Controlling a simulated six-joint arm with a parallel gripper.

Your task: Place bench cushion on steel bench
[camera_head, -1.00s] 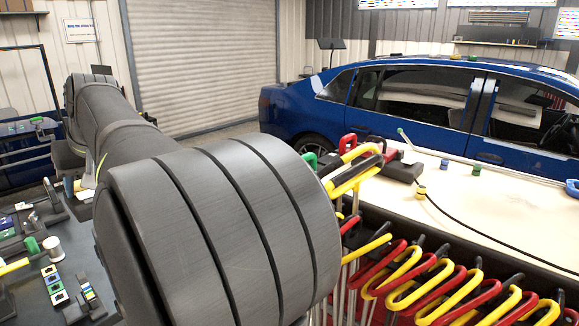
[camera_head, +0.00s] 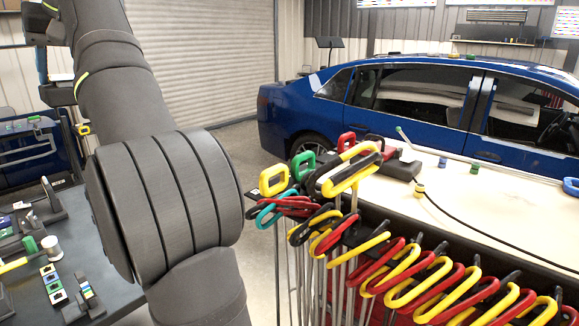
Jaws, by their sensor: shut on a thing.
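My gripper is out of view; only my grey arm links show, crossing the left and middle of the head view. I cannot make out a bench cushion, and what my gripper holds is not visible. A dark grey bench (camera_head: 85,246) with small tools and blocks stands at the left, partly hidden behind my arm. I cannot tell whether it is the steel bench. A cream-topped red cabinet (camera_head: 470,212) stands at the right.
Rods with red, yellow, black and green looped handles (camera_head: 420,285) hang along the cabinet's near side, close to my arm. A blue car (camera_head: 400,105) stands behind it. A black cable (camera_head: 470,235) crosses the cream top. Floor shows between arm and car.

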